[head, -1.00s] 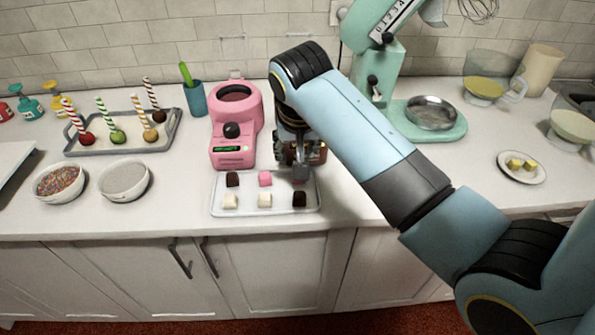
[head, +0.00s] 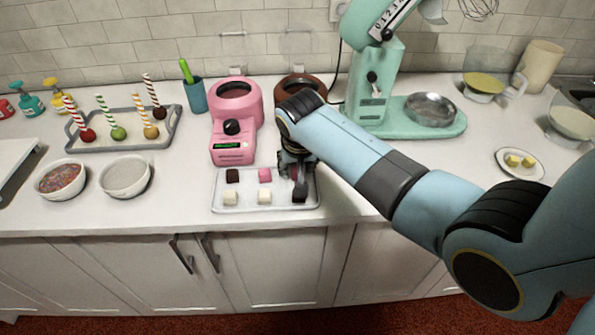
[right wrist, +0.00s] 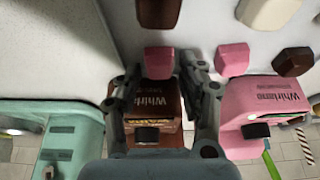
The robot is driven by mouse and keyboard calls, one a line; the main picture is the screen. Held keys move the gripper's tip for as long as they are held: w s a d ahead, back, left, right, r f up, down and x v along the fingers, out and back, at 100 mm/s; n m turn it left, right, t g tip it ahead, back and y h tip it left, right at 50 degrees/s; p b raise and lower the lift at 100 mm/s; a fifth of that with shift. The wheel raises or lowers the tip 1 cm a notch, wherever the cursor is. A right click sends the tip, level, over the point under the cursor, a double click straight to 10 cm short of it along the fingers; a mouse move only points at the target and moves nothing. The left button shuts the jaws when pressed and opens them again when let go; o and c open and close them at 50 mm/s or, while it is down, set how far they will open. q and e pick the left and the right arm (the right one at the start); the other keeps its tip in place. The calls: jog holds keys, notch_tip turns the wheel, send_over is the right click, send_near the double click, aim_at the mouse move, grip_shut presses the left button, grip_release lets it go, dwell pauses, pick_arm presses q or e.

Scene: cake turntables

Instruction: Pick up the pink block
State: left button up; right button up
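A pink block (head: 265,175) sits in the back row of a white tray (head: 240,210); it also shows in the right wrist view (right wrist: 232,60), outside my fingers. A second pink block (right wrist: 159,62) appears between my right gripper's fingertips in the right wrist view, with gaps on both sides. My right gripper (head: 294,180) is open, low over the tray's right end. I cannot tell how high its tips are above the tray. My left gripper is not in view.
A dark block (head: 299,196) stands just in front of my right gripper. Another dark block (head: 232,176) and white blocks (head: 265,196) share the tray. A pink melter (head: 232,150) and a brown melter (head: 303,84) stand behind it. A mint mixer (head: 375,100) stands at right.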

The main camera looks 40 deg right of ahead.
jog(key=c, duration=0.6)
jog(key=shift+r, duration=0.1)
jog(key=shift+r, duration=0.2)
jog(key=r, duration=0.3)
jog(key=shift+s+d+r, duration=0.1)
jog(key=shift+d+r, duration=0.1)
jog(key=shift+r, duration=0.15)
jog(key=shift+s+d+r+b, duration=0.2)
jog(key=shift+s+d+r, duration=1)
jog(key=shift+s, duration=0.25)
jog(key=shift+s+d+r+b, duration=0.25)
jog(key=shift+s+d+r, duration=0.8)
jog(key=shift+s+d, duration=0.3)
jog(key=shift+s+d+r+b, duration=0.2)
jog(key=shift+s+d+r, duration=0.95)
jog(key=shift+s, duration=0.35)
